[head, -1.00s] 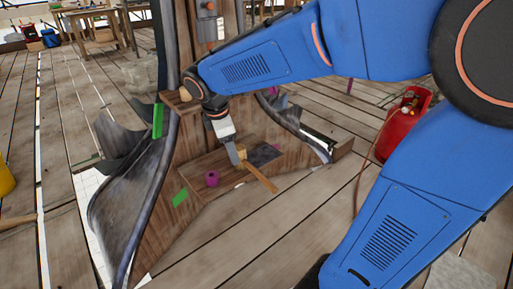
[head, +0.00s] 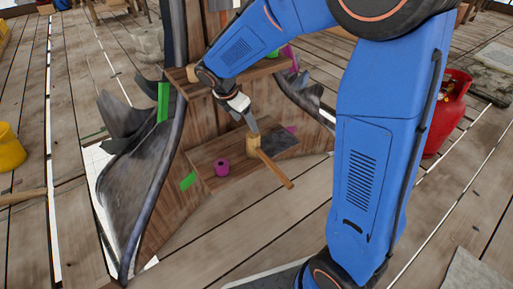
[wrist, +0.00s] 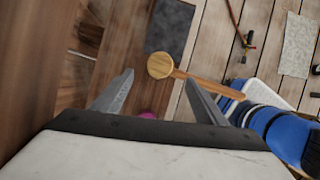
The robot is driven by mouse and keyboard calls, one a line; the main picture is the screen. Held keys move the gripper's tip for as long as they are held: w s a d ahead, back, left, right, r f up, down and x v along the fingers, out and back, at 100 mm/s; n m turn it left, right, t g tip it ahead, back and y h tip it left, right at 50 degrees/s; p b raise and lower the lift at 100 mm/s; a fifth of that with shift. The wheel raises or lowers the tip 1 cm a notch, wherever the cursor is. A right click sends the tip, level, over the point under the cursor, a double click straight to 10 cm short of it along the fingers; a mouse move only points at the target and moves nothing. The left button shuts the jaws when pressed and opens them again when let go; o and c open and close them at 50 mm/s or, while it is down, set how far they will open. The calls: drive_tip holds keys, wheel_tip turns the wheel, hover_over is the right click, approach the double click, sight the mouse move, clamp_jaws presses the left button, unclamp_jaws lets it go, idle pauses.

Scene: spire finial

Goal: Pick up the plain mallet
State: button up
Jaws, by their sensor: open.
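The plain mallet has a pale yellow wooden head (head: 253,145) and a brown handle (head: 275,173). It lies on the low wooden ledge (head: 205,155) of the spire, its handle pointing front right past the ledge edge. In the wrist view the round mallet head (wrist: 160,65) shows just beyond the fingertips, with the handle running right past the right finger. My gripper (head: 253,131) is open and empty, just above and behind the mallet head in the head view. In the wrist view its two fingers (wrist: 158,78) stand apart. Contact with the mallet cannot be told.
A magenta roll (head: 221,167) sits left of the mallet on the ledge. A dark flat slab (head: 280,142) lies behind right. The spire's curved dark fins (head: 135,185) rise at left.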

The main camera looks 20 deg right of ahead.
sight(252, 135)
drive_tip(key=shift+x, duration=5.4)
drive_tip(key=c, duration=1.2)
